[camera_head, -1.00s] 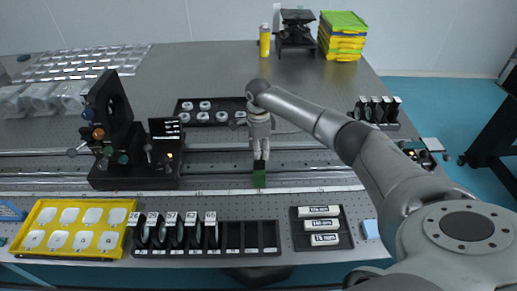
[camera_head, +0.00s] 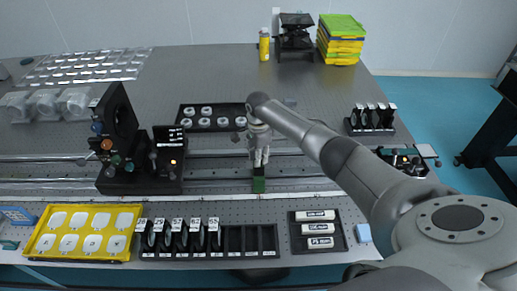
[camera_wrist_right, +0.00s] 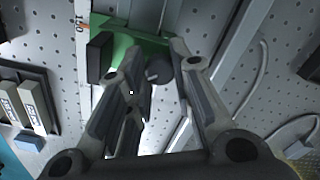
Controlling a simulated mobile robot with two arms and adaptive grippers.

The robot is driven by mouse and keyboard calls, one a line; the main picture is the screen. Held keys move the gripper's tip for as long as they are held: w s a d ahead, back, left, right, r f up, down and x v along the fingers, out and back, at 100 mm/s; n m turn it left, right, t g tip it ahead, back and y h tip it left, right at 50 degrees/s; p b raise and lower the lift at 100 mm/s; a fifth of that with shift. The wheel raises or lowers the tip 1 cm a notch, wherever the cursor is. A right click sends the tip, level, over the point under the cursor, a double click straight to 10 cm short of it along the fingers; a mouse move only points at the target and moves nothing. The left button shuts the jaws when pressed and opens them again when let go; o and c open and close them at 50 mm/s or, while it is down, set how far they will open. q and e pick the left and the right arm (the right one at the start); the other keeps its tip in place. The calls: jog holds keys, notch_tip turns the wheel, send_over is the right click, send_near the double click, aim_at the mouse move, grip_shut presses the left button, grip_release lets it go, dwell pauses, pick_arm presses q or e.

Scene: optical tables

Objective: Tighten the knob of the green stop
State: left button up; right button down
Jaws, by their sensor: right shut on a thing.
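The green stop (camera_head: 259,185) sits on the rail at the front middle of the table. In the right wrist view the green stop (camera_wrist_right: 150,42) is at the top, with a black block at its left end. Its small dark round knob (camera_wrist_right: 158,71) shows between the fingers. My right gripper (camera_head: 259,166) points down just above the stop. In the wrist view the right gripper (camera_wrist_right: 158,68) has its fingers on either side of the knob, shut on it. My left gripper is not in view.
A black optical mount assembly (camera_head: 120,150) stands on the rail to the left. In front are a yellow tray (camera_head: 33,246), a black lens rack (camera_head: 235,253) and a black holder with labelled pieces (camera_head: 341,232). A low black tray (camera_head: 215,111) lies behind the arm.

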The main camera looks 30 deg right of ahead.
jog(key=shift+a+r+n+p, duration=0.1)
jog(key=shift+a+n+p, duration=0.05)
jog(key=shift+n+p, duration=0.6)
jog(key=n, duration=0.3)
jog(key=n+p, duration=0.1)
jog(key=n, duration=0.3)
jog(key=shift+n, duration=0.25)
jog(key=n, duration=0.4)
jog(key=shift+s+f, duration=0.1)
jog(key=shift+f, duration=0.1)
jog(key=n, duration=0.7)
jog(key=shift+n, duration=0.3)
jog(key=n, duration=0.3)
jog(key=shift+n, duration=0.4)
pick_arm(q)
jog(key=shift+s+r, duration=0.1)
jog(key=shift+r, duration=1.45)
pick_arm(e)
jog(key=shift+d+n, duration=0.2)
jog(key=shift+n, duration=1.6)
